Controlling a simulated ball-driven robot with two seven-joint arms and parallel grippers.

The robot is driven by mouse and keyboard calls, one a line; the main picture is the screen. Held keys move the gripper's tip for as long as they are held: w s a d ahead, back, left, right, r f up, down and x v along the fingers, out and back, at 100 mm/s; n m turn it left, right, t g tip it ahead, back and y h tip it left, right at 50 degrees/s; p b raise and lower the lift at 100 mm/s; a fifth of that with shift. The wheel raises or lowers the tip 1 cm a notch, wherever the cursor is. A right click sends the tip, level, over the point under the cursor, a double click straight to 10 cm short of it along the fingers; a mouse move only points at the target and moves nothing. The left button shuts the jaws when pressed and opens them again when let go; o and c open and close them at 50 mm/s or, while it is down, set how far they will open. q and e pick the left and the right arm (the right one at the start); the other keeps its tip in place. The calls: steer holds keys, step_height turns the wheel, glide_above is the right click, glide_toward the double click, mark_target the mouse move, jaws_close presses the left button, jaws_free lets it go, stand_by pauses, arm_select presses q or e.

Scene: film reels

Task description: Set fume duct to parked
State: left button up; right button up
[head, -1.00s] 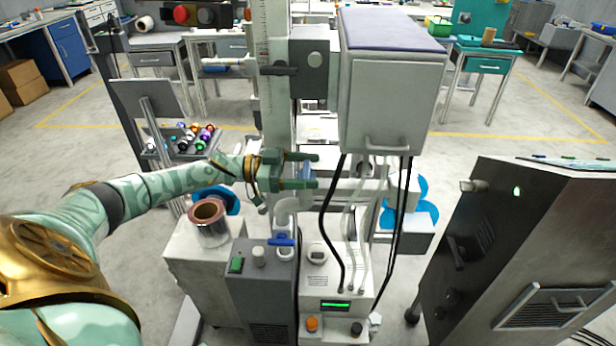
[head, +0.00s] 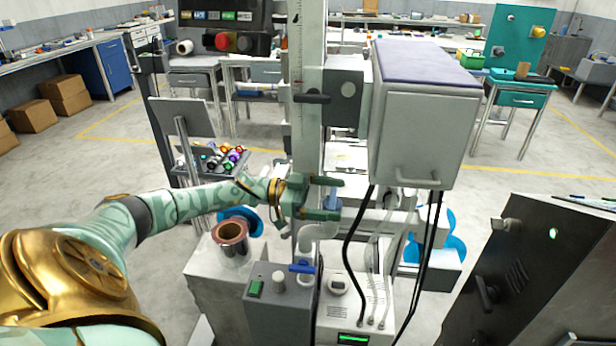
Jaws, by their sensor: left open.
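A pale curved pipe (head: 310,238), which looks like the fume duct, rises from the grey box on the machine in the middle of the head view. A small blue handle (head: 302,268) sits at its foot. My left gripper (head: 334,198) is just above the pipe's bend, its fingers apart and pointing right. A blue upright piece (head: 332,196) shows between or behind the fingers; I cannot tell whether they touch it. The gripper hides part of the area behind it. My right gripper does not show.
A large pale cabinet (head: 425,125) hangs to the right, with black cables (head: 352,250) below it. A copper-coloured roll (head: 231,240) stands left of the pipe. A dark console (head: 530,270) stands at the right. Open floor lies behind.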

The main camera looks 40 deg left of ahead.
arm_select(q)
steer(key=b+v, duration=0.1)
steer(key=v, duration=1.4)
steer(key=shift+s+a, duration=0.25)
